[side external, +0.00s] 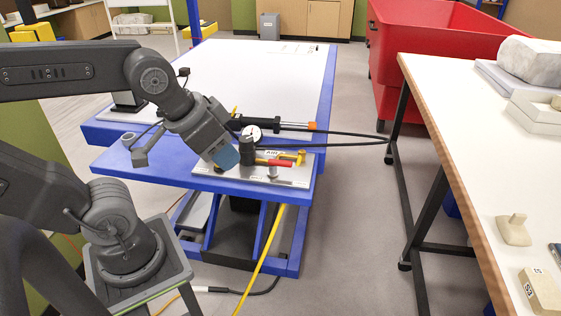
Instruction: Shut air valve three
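A grey metal panel (297,176), with a label that seems to read "AIR", lies on the front corner of the blue lift table. It carries a dark block (249,153), a round white gauge (253,133), a red lever handle (280,163) and a yellow lever handle (292,155). Valve numbers are too small to read, so I cannot tell which is valve three. My gripper (227,159), with blue at its tip, points down just left of the dark block and close to the red handle. Its fingers overlap in this view, and any contact is hidden.
The blue lift table (155,165) has a white top (285,75). A black tool with an orange tip (285,125) and black hoses lie behind the panel. A yellow hose (262,250) hangs below. A workbench (480,150) stands right, a red bin (430,40) behind it.

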